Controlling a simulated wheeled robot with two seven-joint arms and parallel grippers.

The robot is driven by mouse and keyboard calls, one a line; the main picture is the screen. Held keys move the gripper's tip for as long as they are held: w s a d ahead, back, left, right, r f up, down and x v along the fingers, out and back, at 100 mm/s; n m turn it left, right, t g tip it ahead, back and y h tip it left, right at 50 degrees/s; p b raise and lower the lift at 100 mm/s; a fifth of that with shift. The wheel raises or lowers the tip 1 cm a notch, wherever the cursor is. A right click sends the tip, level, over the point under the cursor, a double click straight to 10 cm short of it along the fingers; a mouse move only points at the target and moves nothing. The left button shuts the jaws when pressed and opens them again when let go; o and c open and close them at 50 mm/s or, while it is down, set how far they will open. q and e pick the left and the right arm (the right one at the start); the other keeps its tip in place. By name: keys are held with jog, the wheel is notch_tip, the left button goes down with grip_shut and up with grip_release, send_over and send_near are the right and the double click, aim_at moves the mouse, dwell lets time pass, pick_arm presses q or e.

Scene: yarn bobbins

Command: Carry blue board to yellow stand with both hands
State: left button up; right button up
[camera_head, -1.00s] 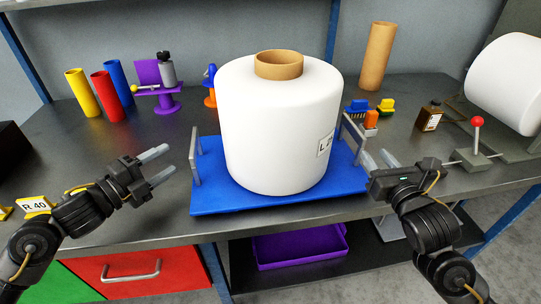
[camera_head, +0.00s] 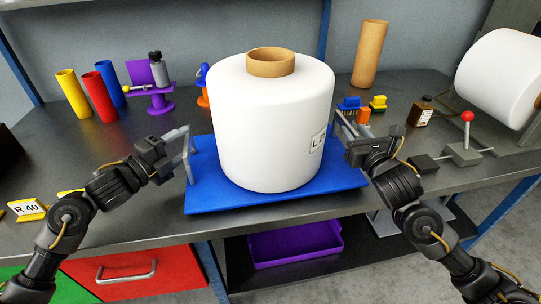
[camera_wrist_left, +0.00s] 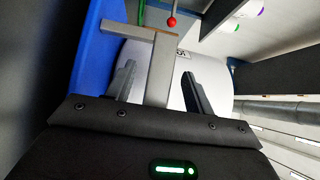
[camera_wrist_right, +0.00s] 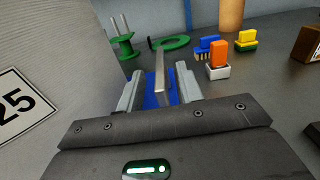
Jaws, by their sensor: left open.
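The blue board (camera_head: 205,200) lies on the dark table with a big white bobbin (camera_head: 270,125) upright on it. It has a grey handle at each end. My left gripper (camera_head: 182,147) is at the left handle (camera_head: 189,150); in the left wrist view its open fingers stand either side of the handle bar (camera_wrist_left: 160,70). My right gripper (camera_head: 345,132) is at the right end; in the right wrist view its fingers are apart with the right handle (camera_wrist_right: 160,72) between them. The bobbin partly hides the right handle in the head view. I cannot pick out a yellow stand for certain.
A small yellow holder with an R 40 card (camera_head: 28,209) is at the left. Coloured tubes (camera_head: 88,92) and a purple holder (camera_head: 150,92) stand behind. A red-knobbed lever (camera_head: 466,140) and another white roll (camera_head: 497,75) are at the right. A purple tray (camera_head: 295,245) is below.

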pick_arm(q)
jog(key=shift+x, duration=1.3)
pick_arm(e)
jog(key=shift+w+a, duration=0.2)
jog(key=shift+w, duration=1.1)
pick_arm(q)
jog(key=c, duration=0.9)
pick_arm(e)
grip_shut()
pick_arm(q)
grip_shut()
